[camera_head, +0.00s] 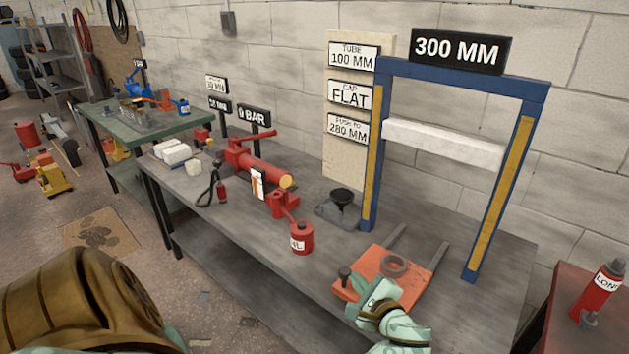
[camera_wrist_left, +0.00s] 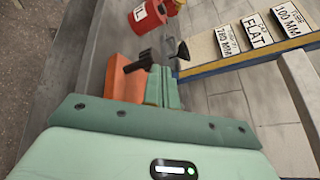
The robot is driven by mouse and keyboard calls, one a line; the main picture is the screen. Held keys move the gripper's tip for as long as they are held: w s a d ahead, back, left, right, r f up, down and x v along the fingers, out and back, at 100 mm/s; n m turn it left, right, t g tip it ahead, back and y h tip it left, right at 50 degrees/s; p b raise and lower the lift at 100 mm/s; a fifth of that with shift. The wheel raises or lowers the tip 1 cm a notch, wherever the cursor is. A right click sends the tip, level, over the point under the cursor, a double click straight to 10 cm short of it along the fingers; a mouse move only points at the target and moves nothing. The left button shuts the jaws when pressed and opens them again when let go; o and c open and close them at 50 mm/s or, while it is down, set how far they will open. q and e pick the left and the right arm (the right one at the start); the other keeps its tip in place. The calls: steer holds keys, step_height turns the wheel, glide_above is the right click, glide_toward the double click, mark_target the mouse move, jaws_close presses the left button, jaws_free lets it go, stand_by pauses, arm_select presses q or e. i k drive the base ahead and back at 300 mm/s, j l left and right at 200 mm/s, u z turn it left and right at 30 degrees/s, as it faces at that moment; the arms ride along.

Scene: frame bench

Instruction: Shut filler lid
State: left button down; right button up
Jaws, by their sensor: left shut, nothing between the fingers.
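An orange unit (camera_head: 405,262) lies on the grey bench, with a dark round ring (camera_head: 394,266) on its top and a dark knob (camera_head: 345,273) at its left corner. I cannot clearly tell which part is the filler lid or how far it stands open. My left gripper (camera_head: 369,294) is shut and empty at the near side of the orange unit, close to the knob. In the left wrist view its fingertips (camera_wrist_left: 160,78) are together beside the orange unit (camera_wrist_left: 122,83) and a dark handle-like part (camera_wrist_left: 138,62); contact is unclear. My right gripper is out of view.
A blue frame (camera_head: 372,150) with a white crossbar (camera_head: 440,141) stands behind. A red can (camera_head: 301,238), a black funnel (camera_head: 343,198) and a red cylinder (camera_head: 262,172) are to the left. Bare bench (camera_head: 240,225) lies in front of them.

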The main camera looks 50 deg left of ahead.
mark_target(286, 181)
steer(key=i+j+u, duration=0.15)
steer(key=i+j, duration=0.2)
steer(key=i, duration=0.15)
steer(key=i+j+u, duration=0.3)
steer(key=i+j, duration=0.2)
steer(key=j, duration=0.15)
